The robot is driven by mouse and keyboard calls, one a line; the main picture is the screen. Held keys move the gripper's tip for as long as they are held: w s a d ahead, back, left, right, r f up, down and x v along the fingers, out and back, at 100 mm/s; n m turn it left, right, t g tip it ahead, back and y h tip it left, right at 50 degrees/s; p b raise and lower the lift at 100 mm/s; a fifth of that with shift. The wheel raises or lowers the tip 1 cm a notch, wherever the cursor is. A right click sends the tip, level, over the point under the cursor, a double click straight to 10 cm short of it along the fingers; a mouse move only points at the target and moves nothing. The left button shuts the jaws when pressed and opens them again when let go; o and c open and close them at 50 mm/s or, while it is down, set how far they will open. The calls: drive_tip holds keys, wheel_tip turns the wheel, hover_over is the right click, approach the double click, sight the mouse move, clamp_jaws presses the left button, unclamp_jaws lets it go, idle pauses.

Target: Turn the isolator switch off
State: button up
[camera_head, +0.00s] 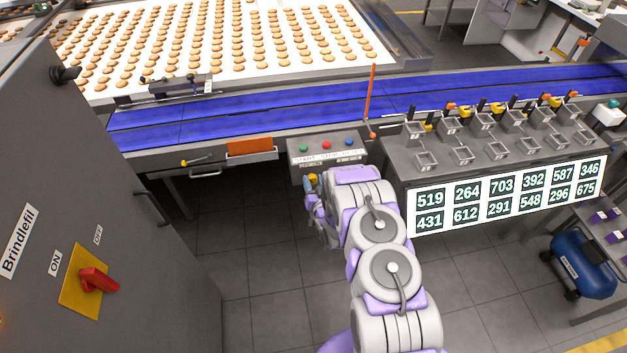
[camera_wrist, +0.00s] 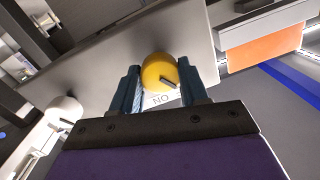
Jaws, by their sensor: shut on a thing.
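A red switch handle (camera_head: 97,281) sits on a yellow plate (camera_head: 72,288) on the grey cabinet, between labels reading ON and OFF. My gripper (camera_head: 312,186) is well to the right of it, at the front of the control box. In the wrist view my gripper (camera_wrist: 167,92) is shut on a round yellow knob (camera_wrist: 156,68) with a dark slot or pointer. A white label below the knob appears to read NO, partly hidden. A white knob (camera_wrist: 64,110) is to the left. My arm hides part of the control box in the head view.
The control box (camera_head: 328,150) has green, red and blue buttons on top. A blue conveyor (camera_head: 230,110) runs behind it, with a biscuit belt beyond. A bench with number labels (camera_head: 508,196) stands at right. Tiled floor between cabinet and arm is clear.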

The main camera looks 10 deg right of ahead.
drive_tip(key=n, duration=0.5)
drive_tip(key=shift+s+a, duration=0.1)
drive_tip(key=shift+a, duration=0.05)
drive_tip(key=n+h, duration=0.1)
drive_tip(key=n, duration=0.4)
drive_tip(key=shift+b, duration=0.4)
drive_tip(key=shift+a+n, duration=0.1)
drive_tip(key=shift+n, duration=0.3)
drive_tip(key=o, duration=1)
drive_tip(key=shift+o, duration=0.2)
drive_tip(key=s+r+p, duration=0.1)
drive_tip(key=s+p, duration=0.2)
drive_tip(key=s, duration=1.4)
drive_tip(key=shift+r, duration=0.2)
